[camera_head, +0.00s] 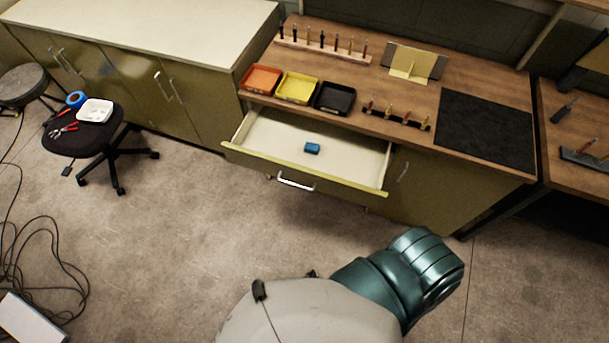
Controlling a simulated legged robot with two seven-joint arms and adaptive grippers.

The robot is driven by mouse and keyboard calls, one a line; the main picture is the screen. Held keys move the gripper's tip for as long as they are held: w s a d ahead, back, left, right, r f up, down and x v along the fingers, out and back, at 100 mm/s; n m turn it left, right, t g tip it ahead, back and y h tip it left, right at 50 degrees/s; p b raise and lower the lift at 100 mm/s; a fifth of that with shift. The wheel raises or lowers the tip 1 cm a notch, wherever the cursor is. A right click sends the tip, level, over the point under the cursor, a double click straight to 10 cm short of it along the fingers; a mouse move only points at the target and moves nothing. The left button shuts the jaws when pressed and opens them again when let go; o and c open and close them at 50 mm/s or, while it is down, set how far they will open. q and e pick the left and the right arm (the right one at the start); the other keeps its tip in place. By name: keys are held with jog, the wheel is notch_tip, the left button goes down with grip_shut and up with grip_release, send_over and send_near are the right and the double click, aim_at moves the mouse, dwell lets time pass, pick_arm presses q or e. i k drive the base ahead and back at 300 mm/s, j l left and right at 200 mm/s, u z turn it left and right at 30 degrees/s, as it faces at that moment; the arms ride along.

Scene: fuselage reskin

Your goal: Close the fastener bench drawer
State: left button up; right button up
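The fastener bench drawer (252,163) is pulled out from under the wooden bench top and stands open. Its front is olive green, with a pale handle (296,182) at the middle of the front's outer side. A small blue block (312,148) lies inside on the cream drawer floor. A grey and teal part of my body shows at the bottom, nearer than the drawer and apart from it. Neither of my grippers shows in this view.
The bench top (460,79) holds orange (262,77), yellow (297,87) and black trays (334,98), tool racks and a black mat (485,130). A black stool (84,142) with tools stands left. Cables (45,265) lie on the floor at left. Floor before the drawer is clear.

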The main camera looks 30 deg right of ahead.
aim_at(349, 165)
jog(key=j+z, duration=0.15)
jog(key=z, duration=0.9)
